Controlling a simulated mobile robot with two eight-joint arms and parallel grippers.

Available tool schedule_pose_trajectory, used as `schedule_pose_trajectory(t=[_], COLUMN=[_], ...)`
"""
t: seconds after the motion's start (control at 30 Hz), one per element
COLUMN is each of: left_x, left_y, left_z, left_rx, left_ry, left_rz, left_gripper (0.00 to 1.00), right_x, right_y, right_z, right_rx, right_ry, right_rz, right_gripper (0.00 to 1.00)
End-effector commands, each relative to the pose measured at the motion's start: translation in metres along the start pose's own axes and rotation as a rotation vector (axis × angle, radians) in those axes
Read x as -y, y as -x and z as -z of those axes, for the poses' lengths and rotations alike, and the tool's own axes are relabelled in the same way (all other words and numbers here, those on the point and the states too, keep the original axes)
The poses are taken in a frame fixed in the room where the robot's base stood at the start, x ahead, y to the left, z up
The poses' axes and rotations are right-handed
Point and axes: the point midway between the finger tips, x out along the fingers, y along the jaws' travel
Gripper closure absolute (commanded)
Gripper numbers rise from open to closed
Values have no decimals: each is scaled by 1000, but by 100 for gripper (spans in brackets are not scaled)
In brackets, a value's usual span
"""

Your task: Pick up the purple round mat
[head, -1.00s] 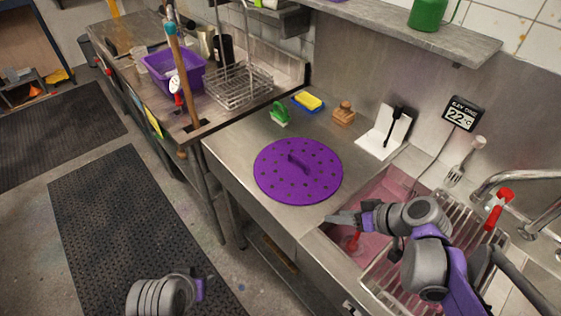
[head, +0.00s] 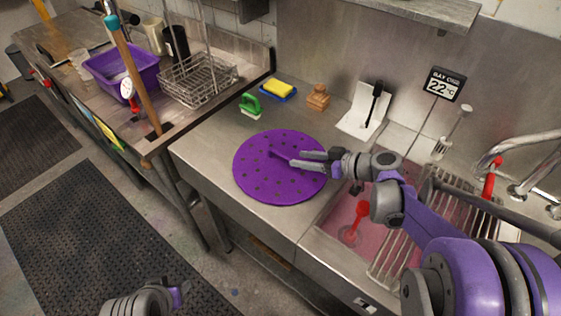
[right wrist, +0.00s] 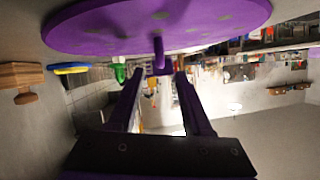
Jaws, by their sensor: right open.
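The purple round mat (head: 262,183) lies flat on the steel counter, dotted with small holes and with a raised bar handle (head: 279,153) at its middle. My right gripper (head: 298,158) is over the right half of the mat, open, its fingers pointing left at the handle. In the right wrist view the mat (right wrist: 210,22) fills the top, and the handle (right wrist: 158,52) shows just ahead of the gap between the two fingers (right wrist: 158,80). Whether a finger touches it I cannot tell. My left gripper (head: 178,294) is low at the bottom left, away from the mat; its jaws are unclear.
A sink with pink liquid (head: 345,215) and a metal rack (head: 405,245) lies right of the mat. A green brush (head: 250,105), yellow sponge (head: 279,89) and wooden block (head: 318,97) stand behind it. A purple tub (head: 120,75) is at the far left.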

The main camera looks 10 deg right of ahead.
Motion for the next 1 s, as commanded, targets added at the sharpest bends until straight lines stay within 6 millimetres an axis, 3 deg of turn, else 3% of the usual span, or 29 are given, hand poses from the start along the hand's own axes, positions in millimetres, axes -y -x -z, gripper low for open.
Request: schedule_pose_trajectory(t=[0.5, 0.77, 0.8, 1.0], left_x=[0, 0, 0, 0], left_y=[2, 2, 2, 2], left_z=[2, 2, 2, 2], left_rx=[-1, -1, -1, -1], left_ry=[0, 0, 0, 0], left_rz=[0, 0, 0, 0], left_gripper=[50, 50, 50, 50], right_x=[1, 0, 0, 0], right_y=[-59, -63, -63, -63], right_z=[0, 0, 0, 0], right_rx=[1, 0, 0, 0], right_ry=[1, 0, 0, 0], right_rz=[2, -1, -1, -1], right_gripper=[50, 50, 52, 88])
